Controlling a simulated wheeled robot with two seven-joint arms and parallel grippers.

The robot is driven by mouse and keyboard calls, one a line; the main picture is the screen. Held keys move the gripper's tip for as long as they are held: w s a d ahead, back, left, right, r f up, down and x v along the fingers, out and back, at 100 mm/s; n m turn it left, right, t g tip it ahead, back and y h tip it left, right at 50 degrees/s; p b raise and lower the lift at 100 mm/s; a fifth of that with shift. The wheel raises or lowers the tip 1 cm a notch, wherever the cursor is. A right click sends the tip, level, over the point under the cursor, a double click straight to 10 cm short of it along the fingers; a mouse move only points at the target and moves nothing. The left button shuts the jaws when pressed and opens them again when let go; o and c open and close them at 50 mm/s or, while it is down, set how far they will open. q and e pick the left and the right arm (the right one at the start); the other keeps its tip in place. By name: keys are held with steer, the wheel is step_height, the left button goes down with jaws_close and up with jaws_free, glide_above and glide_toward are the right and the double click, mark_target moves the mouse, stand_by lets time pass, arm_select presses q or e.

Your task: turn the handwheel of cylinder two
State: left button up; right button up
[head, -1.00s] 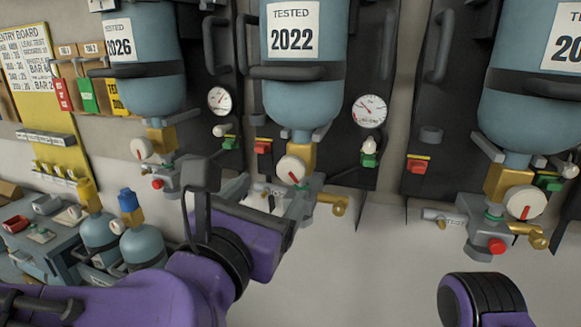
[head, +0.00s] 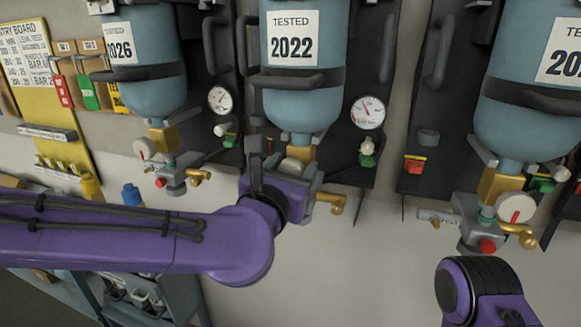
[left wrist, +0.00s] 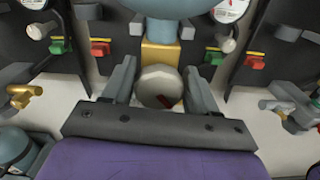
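The middle blue-grey cylinder (head: 291,100) carries a "TESTED 2022" label and has a brass neck. Its white round handwheel (head: 294,165) is mostly hidden behind my left gripper in the head view. In the left wrist view this handwheel (left wrist: 158,87), with a red mark at its lower right, sits between the two grey fingers. My left gripper (left wrist: 160,88) is open, one finger on each side of the wheel, with a small gap at each side. No cylinder number is readable. Part of my right arm shows at lower right, its fingers out of view.
Neighbouring cylinders hang at left (head: 145,85) and right (head: 530,110), each with a similar white handwheel. A pressure gauge (head: 368,112) is right of the middle cylinder. A brass outlet (head: 331,202) sticks out close to my left gripper. The wall below is clear.

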arm_select(q)
steer(key=c, duration=0.5)
steer(key=shift+f+b, duration=0.15)
steer(key=shift+b, duration=0.2)
steer(key=n+b, duration=0.1)
steer(key=b, duration=0.1)
steer(key=n+b, duration=0.2)
steer(key=shift+a+f+b, duration=0.1)
steer(key=shift+f+b, duration=0.2)
steer(key=shift+b, duration=0.05)
steer(key=shift+r+n+b, duration=0.3)
steer(key=shift+n+b, duration=0.15)
steer(key=shift+n, duration=0.25)
steer(key=shift+r, duration=0.2)
steer(key=o, duration=1)
steer(key=b+v, duration=0.3)
steer(key=v, duration=0.7)
steer(key=shift+s+a, duration=0.1)
steer(key=shift+s, duration=0.1)
